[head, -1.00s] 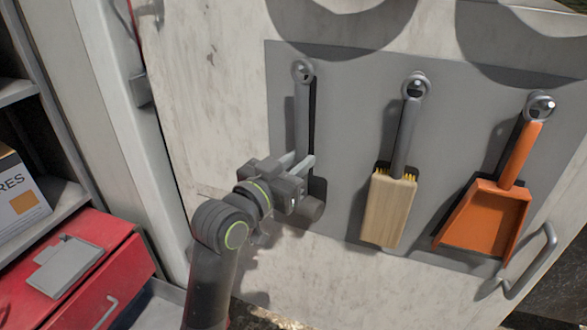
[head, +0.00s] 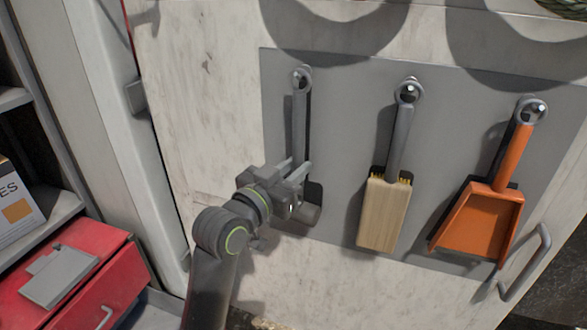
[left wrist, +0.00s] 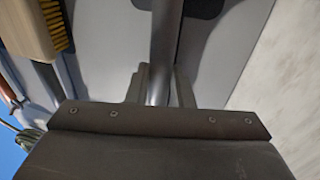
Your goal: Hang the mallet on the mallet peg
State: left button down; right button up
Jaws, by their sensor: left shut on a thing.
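The mallet has a grey handle (head: 300,122) with a ring at its top. It stands nearly upright in front of the left part of the grey panel in the head view. Its ring is at the mallet peg (head: 301,79); I cannot tell whether the ring is around the peg or just in front of it. The mallet's head is low, partly hidden behind my gripper. My left gripper (head: 297,171) is shut on the lower handle. In the left wrist view the handle (left wrist: 165,45) runs between the two fingers (left wrist: 160,88). My right gripper is not in view.
A brush (head: 384,212) and an orange dustpan (head: 477,222) hang on the grey panel (head: 345,95) to the right of the mallet. A metal handle (head: 527,262) sticks out at the lower right. A red drawer unit (head: 95,265) and shelves stand at the left.

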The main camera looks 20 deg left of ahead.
pick_arm(q)
jog(key=c, duration=1.2)
grip_release()
jog(key=shift+w+f, duration=0.2)
jog(key=shift+f, duration=0.1)
jog(key=shift+s, duration=0.15)
